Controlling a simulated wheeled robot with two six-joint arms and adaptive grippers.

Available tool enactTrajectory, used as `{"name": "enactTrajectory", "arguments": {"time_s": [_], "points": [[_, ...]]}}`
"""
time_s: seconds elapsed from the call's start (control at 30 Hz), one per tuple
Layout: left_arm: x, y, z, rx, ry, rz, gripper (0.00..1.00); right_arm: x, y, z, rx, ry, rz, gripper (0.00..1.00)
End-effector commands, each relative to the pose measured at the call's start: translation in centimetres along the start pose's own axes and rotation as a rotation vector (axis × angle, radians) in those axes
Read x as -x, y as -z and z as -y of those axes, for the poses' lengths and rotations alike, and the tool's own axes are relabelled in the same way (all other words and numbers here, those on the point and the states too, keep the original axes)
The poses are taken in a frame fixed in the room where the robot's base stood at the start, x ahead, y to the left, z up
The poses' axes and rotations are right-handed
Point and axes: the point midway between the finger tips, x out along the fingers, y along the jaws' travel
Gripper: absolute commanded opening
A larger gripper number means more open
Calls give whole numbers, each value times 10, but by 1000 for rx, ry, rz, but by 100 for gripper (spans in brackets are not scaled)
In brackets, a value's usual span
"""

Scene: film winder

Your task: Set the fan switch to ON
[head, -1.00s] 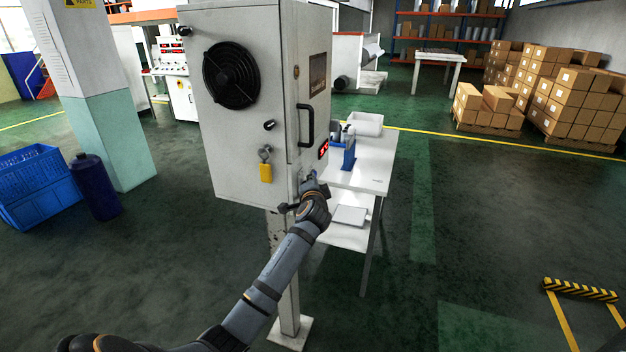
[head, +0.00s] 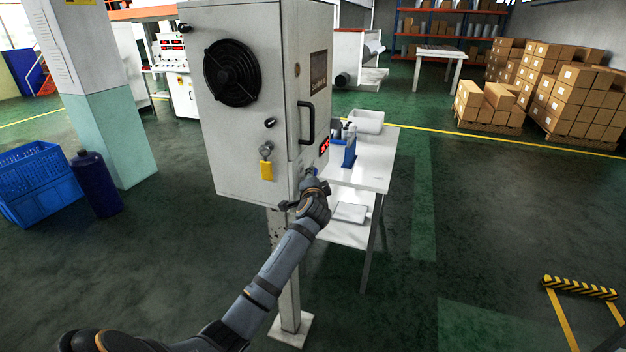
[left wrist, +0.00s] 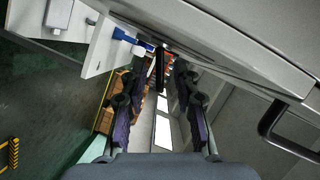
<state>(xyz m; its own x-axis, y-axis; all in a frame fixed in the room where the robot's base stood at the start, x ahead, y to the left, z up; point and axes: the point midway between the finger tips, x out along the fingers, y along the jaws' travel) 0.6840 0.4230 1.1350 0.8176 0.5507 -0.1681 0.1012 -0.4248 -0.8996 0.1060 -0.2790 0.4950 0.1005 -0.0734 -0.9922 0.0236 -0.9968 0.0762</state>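The grey control cabinet (head: 235,150) stands on a post, with a round black fan (head: 231,73) on its front face. No switch label or position is readable. My right gripper is out of view.
The cabinet's black handle (head: 306,123) sits above the gripper, and a yellow padlock (head: 266,171) hangs on the front face. A white table (head: 372,172) with a blue stand (head: 349,152) is close behind.

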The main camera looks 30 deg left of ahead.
Motion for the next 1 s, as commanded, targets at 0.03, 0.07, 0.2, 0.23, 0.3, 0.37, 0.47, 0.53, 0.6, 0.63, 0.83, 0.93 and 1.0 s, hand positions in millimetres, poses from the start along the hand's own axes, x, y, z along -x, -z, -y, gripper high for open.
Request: {"name": "enactTrajectory", "arguments": {"time_s": [0.03,0.07,0.2,0.23,0.3,0.37,0.47,0.53,0.6,0.63,0.83,0.93,1.0], "points": [[0,0,0,0,0,0,30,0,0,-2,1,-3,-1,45],[2,0,0,0,0,-1,30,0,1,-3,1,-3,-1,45],[20,0,-1,1,-1,-2,30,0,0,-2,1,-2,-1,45],[26,1,-1,2,0,-3,30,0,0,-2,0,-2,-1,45],[44,1,-1,2,-2,-3,30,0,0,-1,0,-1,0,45],[60,0,-1,3,-2,-2,30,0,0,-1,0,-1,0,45],[83,0,-2,3,-3,-2,30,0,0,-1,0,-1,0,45],[97,0,-1,4,-2,-1,30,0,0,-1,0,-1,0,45],[107,0,-1,3,-2,-1,30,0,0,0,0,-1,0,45],[111,0,-1,3,-3,-1,30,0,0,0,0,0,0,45],[120,0,0,0,0,0,30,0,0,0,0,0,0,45],[120,0,0,0,1,0,30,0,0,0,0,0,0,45],[120,0,0,0,0,0,30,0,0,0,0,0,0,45]]}}
